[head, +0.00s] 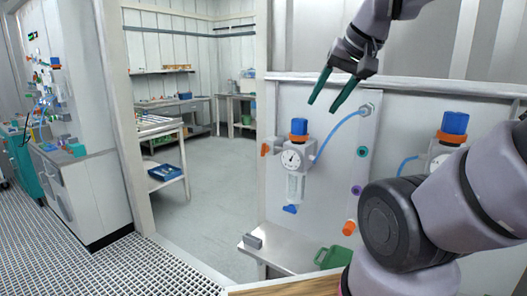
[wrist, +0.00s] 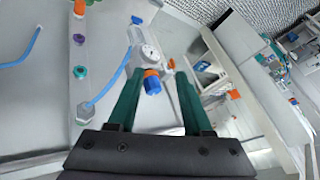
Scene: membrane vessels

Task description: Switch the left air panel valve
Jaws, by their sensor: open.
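The left air panel unit has a blue knob (head: 299,126) with an orange collar, above a round white gauge (head: 293,158) and a clear bowl with a blue bottom. A small orange part (head: 265,149) sticks out at its left side; this may be the valve handle. My gripper (head: 323,106) is open and empty, its green fingers pointing down, above and right of the knob in the head view. In the wrist view the blue knob (wrist: 152,86) appears between the two fingers (wrist: 158,80), with the gauge (wrist: 149,53) beyond. I cannot tell whether they touch it.
A blue hose (head: 336,131) runs from the unit to a fitting (head: 367,109) on the panel. A second unit with a blue knob (head: 454,123) stands at right, partly behind my arm. A metal shelf (head: 285,257) and green container (head: 333,257) are below. Open floor lies left.

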